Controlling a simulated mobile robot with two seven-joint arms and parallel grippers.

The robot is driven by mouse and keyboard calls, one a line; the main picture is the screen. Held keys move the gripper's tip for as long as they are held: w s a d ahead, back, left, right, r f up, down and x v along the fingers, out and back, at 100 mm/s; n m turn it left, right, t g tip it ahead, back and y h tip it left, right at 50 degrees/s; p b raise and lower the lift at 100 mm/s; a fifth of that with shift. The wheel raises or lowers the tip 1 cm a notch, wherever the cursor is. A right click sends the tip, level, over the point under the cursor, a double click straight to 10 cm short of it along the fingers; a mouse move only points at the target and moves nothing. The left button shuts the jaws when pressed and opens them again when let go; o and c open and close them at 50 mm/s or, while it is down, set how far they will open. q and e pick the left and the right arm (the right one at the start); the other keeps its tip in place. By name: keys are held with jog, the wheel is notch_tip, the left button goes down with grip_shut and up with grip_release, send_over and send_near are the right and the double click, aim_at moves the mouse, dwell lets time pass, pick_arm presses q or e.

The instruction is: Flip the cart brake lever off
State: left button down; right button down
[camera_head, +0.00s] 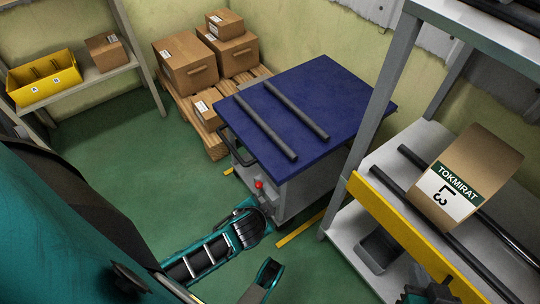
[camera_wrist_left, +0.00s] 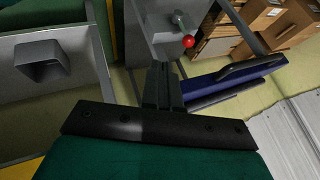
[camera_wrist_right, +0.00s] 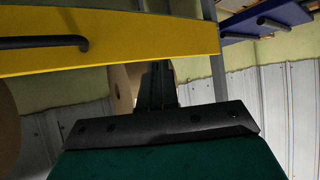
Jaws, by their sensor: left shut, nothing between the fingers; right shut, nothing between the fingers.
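The cart (camera_head: 345,95) has a blue top and a grey body. Its brake lever ends in a red knob (camera_head: 259,184) on the near side, below the black handle. The left wrist view shows the red knob (camera_wrist_left: 188,42) on a short grey lever (camera_wrist_left: 180,20). My left gripper (camera_wrist_left: 163,70) is shut and empty, close to the knob; a gap shows between them in that picture. My right gripper (camera_head: 438,288) is shut and empty at the shelf's yellow rail. Its fingers show in the right wrist view (camera_wrist_right: 157,70).
Two dark bars (camera_head: 296,110) lie on the cart top. A grey shelf with a yellow rail (camera_head: 410,225) and a labelled carton (camera_head: 475,160) stands at right. Cartons (camera_head: 186,65) sit on a pallet behind. Green floor (camera_head: 130,145) is open at left.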

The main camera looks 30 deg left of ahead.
aim_at(259, 189)
dwell(0.4)
